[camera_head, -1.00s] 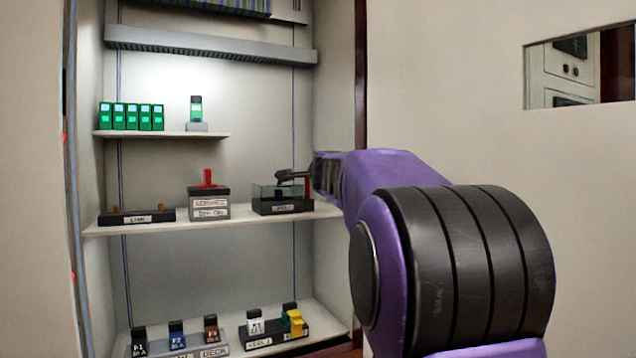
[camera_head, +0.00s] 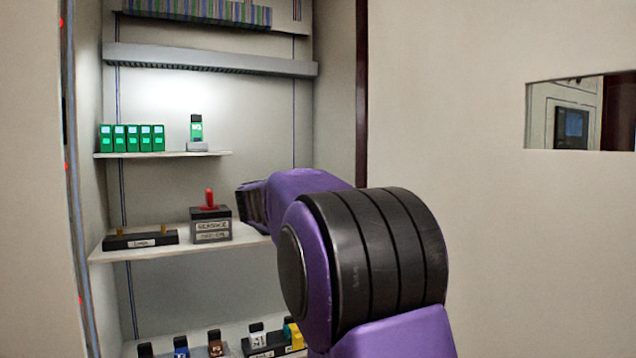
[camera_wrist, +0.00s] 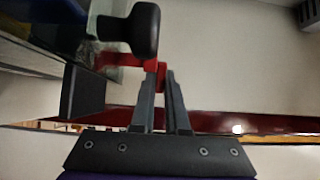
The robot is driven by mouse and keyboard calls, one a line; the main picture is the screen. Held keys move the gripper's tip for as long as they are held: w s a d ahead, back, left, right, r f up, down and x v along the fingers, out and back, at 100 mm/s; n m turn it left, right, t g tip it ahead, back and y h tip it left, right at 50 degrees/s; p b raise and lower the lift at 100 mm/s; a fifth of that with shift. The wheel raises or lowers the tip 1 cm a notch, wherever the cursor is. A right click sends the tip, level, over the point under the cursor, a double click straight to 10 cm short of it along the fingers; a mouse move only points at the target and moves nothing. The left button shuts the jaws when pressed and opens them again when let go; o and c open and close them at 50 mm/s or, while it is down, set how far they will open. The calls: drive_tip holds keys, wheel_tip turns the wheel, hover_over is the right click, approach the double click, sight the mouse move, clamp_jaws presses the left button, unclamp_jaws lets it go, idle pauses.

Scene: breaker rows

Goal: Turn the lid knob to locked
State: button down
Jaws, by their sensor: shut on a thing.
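In the wrist view the two fingers of my gripper (camera_wrist: 163,76) are close together with a red part (camera_wrist: 161,74), apparently the lid knob, between their tips. Its exact turn position is not clear. A black rounded handle (camera_wrist: 143,28) stands just beyond and above the fingertips. To the left is a dark box (camera_wrist: 82,93) with a clear lid (camera_wrist: 118,55). In the head view my arm hides this box, the knob and my fingertips.
A grey box with a red lever (camera_head: 210,215) and a low black block with brass pegs (camera_head: 140,239) share the middle shelf (camera_head: 180,250). Green breakers (camera_head: 132,138) stand on the upper shelf. Several coloured breakers (camera_head: 215,343) are below. The cabinet's right edge (camera_head: 361,100) is close to my arm.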

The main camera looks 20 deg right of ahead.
drive_tip(key=shift+r, duration=0.1)
drive_tip(key=c, duration=0.9)
unclamp_jaws()
drive_tip(key=b+v, duration=0.1)
drive_tip(key=v, duration=1.6)
drive_tip(key=shift+s+a, duration=0.1)
drive_tip(key=shift+a, duration=0.05)
